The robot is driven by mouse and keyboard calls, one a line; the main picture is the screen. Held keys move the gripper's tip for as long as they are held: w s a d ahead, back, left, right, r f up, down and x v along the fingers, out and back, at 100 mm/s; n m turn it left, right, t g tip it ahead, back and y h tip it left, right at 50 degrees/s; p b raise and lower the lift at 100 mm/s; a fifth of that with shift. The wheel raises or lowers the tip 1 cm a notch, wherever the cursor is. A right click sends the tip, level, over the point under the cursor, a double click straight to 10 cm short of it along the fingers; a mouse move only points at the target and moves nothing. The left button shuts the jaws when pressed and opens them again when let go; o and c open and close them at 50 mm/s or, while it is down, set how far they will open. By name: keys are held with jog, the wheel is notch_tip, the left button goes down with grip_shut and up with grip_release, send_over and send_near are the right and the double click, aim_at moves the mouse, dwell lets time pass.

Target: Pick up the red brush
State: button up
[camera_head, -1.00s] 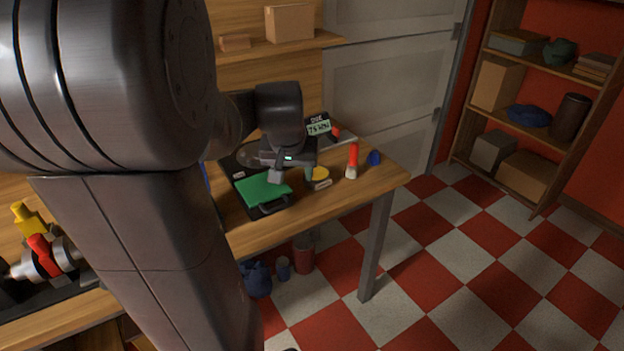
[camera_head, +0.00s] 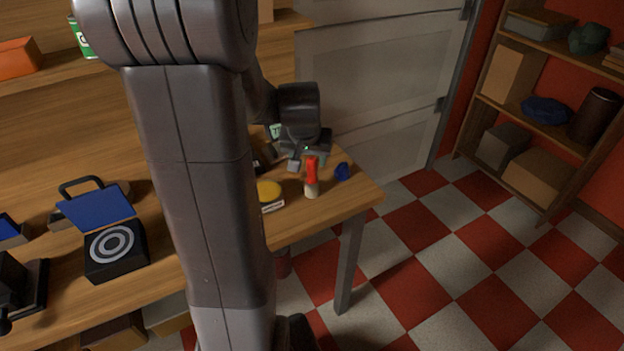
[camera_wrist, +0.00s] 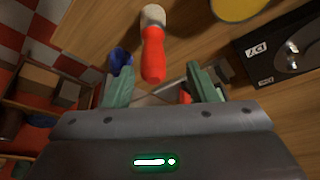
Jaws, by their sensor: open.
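The red brush (camera_head: 312,173) stands near the right end of the wooden table, with its red handle up and pale bristles down. In the wrist view the red brush (camera_wrist: 153,52) shows just beyond the fingertips, its handle end toward the gap between them. My gripper (camera_head: 302,163) is at the brush's far side in the head view, open and empty. In the wrist view my gripper (camera_wrist: 158,82) has its two green fingers apart, one to each side of the handle's line. I cannot tell the exact gap to the handle.
A blue object (camera_head: 342,172) lies right of the brush. A yellow round thing (camera_head: 268,191) lies left of it. A black labelled case (camera_wrist: 285,52) is at the right in the wrist view. The table edge is close on the right. A door and shelf stand behind.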

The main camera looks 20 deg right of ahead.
aim_at(313, 167)
jog(key=shift+s+d+x, duration=0.1)
jog(key=shift+d+x, duration=0.1)
jog(key=shift+x, duration=1.15)
jog(key=shift+s+d+x, duration=0.1)
jog(key=shift+d+x, duration=0.05)
jog(key=shift+x, duration=1.15)
